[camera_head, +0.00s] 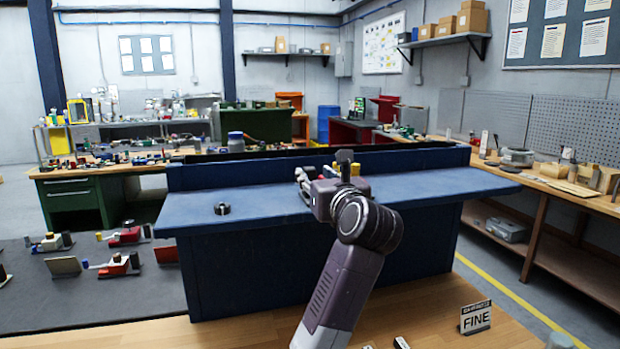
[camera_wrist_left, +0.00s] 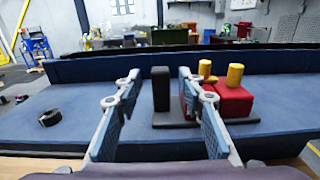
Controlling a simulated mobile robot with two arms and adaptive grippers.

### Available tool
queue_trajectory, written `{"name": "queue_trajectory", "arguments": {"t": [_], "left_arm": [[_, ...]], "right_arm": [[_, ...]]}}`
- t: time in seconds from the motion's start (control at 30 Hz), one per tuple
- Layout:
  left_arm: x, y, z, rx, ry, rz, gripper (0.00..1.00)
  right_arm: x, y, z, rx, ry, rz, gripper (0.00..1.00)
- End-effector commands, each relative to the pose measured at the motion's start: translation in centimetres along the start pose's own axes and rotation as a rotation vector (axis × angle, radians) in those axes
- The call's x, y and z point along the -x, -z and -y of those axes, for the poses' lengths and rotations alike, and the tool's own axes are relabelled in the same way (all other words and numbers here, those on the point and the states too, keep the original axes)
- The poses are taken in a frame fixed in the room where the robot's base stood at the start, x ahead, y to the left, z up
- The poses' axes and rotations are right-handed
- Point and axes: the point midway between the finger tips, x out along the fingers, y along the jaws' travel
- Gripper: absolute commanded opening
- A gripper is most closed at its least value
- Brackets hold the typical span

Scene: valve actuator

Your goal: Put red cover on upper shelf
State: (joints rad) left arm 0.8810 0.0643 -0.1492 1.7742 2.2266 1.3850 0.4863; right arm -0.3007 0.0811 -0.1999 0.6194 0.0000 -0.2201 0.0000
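A red block-shaped part (camera_wrist_left: 232,98), which looks like the red cover, stands on a dark base on the blue shelf top (camera_wrist_left: 90,95). It has two yellow cylinders (camera_wrist_left: 234,75) and lies right of my left gripper's right finger, which partly hides it. My left gripper (camera_wrist_left: 159,74) is open over the shelf. A black upright block (camera_wrist_left: 160,90) shows between its fingers, apparently beyond them, with no visible contact. In the head view my left arm hides most of this assembly on the blue shelf (camera_head: 260,202). My right gripper is not in view.
Several red-and-grey assemblies (camera_head: 120,265) lie on a dark mat at left. A FINE sign (camera_head: 476,317) stands on the wooden table. The shelf's right end is clear.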

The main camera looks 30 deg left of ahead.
Motion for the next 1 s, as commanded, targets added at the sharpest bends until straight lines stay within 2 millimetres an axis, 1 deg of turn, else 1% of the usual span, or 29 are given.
{"name": "queue_trajectory", "arguments": {"t": [0.03, 0.2, 0.3, 0.4, 0.57, 1.0], "left_arm": [[1.3, 0.5, 0.1, 0.007, 0.005, -0.002, 0.36], [4.5, 0.4, 0.1, 0.004, 0.003, -0.001, 0.36], [5.8, 0.2, 0.0, 0.003, 0.002, -0.001, 0.36], [6.7, 0.1, 0.0, 0.002, 0.001, -0.001, 0.36], [7.0, 0.0, -0.1, 0.001, -0.001, -0.001, 0.36], [7.0, 0.0, -0.1, 0.000, -0.001, -0.001, 0.36]], "right_arm": [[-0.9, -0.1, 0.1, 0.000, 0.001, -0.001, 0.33], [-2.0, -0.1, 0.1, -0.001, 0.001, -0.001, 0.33], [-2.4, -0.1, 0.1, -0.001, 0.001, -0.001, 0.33], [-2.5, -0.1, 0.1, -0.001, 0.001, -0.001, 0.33], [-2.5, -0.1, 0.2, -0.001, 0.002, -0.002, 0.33], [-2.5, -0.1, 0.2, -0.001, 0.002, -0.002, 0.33]]}}
